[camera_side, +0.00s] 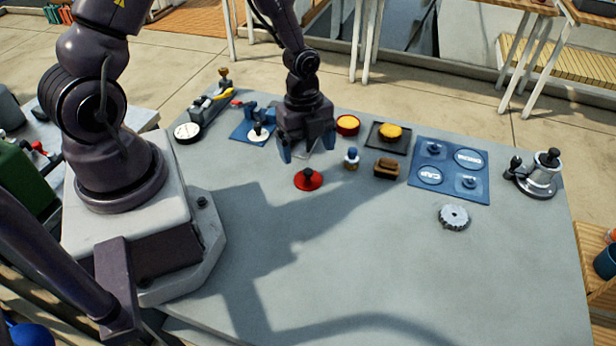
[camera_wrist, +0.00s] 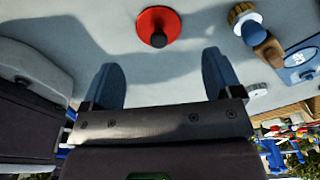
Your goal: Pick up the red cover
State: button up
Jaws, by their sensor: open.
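The red cover (camera_side: 307,181) is a round red disc with a dark knob on top, lying flat on the grey table. In the wrist view the red cover (camera_wrist: 158,26) is at the top centre, beyond the fingertips and roughly between their lines. My gripper (camera_side: 304,150) is above the table, behind the red cover in the side view, apart from it. In the wrist view my gripper (camera_wrist: 160,72) shows two blue fingers spread wide with nothing between them.
A blue-capped bottle (camera_side: 351,158) and a brown block (camera_side: 386,168) stand right of the cover. A blue panel (camera_side: 450,190), a grey gear (camera_side: 453,216) and a metal winch (camera_side: 540,176) are farther right. A blue stand (camera_side: 243,132) is at left. The table's front is clear.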

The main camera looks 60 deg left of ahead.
aim_at(307, 171)
jog(key=f, duration=0.4)
jog(key=d+f, duration=0.1)
jog(key=f, duration=0.1)
jog(key=shift+s+f, duration=0.1)
jog(key=shift+f, duration=0.15)
jog(key=c, duration=1.4)
jog(key=shift+s, duration=0.15)
grip_shut()
